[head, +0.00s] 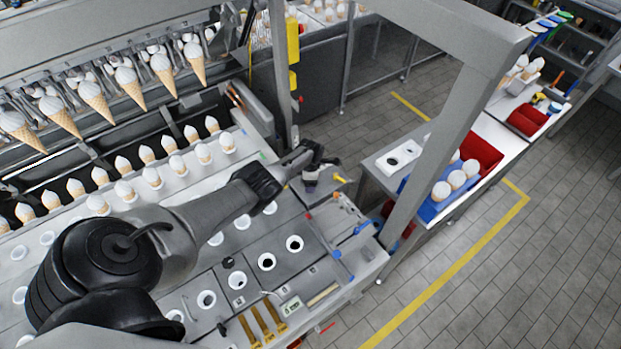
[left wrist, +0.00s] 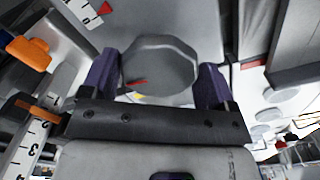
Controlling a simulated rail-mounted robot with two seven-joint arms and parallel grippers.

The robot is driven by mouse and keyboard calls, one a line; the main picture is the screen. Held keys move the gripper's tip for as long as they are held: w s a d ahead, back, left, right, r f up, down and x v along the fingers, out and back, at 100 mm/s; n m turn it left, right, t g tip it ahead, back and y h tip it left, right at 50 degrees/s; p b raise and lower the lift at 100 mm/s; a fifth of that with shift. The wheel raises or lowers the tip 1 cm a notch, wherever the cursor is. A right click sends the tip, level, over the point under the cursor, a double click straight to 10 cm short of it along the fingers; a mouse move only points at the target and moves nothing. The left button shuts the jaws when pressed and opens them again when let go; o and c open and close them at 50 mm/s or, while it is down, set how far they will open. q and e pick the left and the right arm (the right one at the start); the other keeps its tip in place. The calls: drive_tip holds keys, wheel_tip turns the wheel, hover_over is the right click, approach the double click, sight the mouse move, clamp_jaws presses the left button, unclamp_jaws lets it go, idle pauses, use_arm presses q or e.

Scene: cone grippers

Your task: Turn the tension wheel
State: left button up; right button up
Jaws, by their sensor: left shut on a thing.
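The tension wheel (left wrist: 165,48) is a grey, many-sided wheel in the left wrist view. It sits between the two purple fingers of my left gripper (left wrist: 158,75), which are shut on its sides. A small red mark shows near its lower left. In the head view my left arm reaches in from the lower left, and its gripper (head: 313,178) is at the right end of the machine. The wheel is too small and covered to make out there. My right gripper is in neither view.
A numbered scale (left wrist: 28,140) and an orange part (left wrist: 30,50) are left of the wheel in the wrist view. In the head view, ice cream cones (head: 93,97) hang over the machine. A grey frame post (head: 440,140) rises right of my gripper, before a side table with a red bin (head: 480,155).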

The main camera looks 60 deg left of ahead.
use_arm(q)
drive_tip(key=shift+r+n, duration=0.1)
drive_tip(key=shift+n, duration=0.5)
drive_tip(key=o, duration=0.8)
